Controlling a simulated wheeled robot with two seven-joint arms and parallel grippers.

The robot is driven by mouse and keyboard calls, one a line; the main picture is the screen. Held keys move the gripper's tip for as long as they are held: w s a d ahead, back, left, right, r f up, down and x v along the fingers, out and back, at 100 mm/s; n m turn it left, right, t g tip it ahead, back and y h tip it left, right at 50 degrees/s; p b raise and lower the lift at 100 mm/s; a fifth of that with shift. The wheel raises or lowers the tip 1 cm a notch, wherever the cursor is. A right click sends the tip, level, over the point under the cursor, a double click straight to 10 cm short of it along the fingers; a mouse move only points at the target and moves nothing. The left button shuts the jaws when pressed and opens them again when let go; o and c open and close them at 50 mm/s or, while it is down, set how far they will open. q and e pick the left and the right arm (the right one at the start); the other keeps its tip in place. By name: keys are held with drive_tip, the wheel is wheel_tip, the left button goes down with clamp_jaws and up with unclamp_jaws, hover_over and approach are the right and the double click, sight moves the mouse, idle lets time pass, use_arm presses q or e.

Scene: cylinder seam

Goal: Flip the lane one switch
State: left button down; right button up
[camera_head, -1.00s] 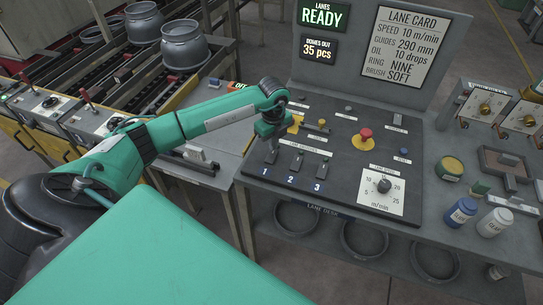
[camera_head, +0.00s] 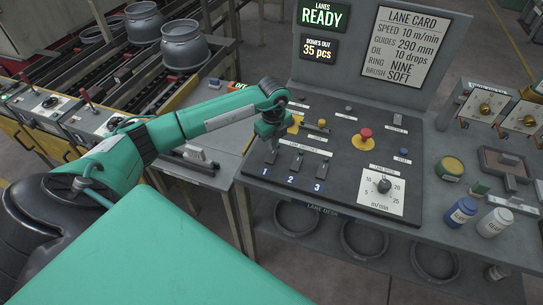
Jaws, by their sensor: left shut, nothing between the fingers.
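The lane one switch (camera_head: 271,157) is a small grey lever above the blue-marked number 1 at the left of the desk's control panel. The lane two switch (camera_head: 296,162) and lane three switch (camera_head: 322,169) stand to its right. My left gripper (camera_head: 276,145) points down just above and behind the lane one switch. It is shut and empty. Whether its tips touch the lever cannot be told from here. My right gripper is not in view.
Right of the switches are a red mushroom button (camera_head: 365,134) on a yellow base and a speed dial (camera_head: 384,186). Blue (camera_head: 462,211) and white (camera_head: 494,222) bottles stand at the desk's right. A display panel (camera_head: 372,50) rises behind.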

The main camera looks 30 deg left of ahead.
use_arm(q)
drive_tip(key=shift+f, duration=0.35)
idle(0.4)
drive_tip(key=shift+f+b, duration=0.65)
drive_tip(key=shift+b, duration=0.05)
drive_tip(key=shift+r, duration=0.15)
drive_tip(key=shift+r+p, duration=0.5)
drive_tip(key=shift+r, duration=0.05)
drive_tip(key=shift+r+p, duration=1.75)
drive_tip(key=shift+r, duration=1.15)
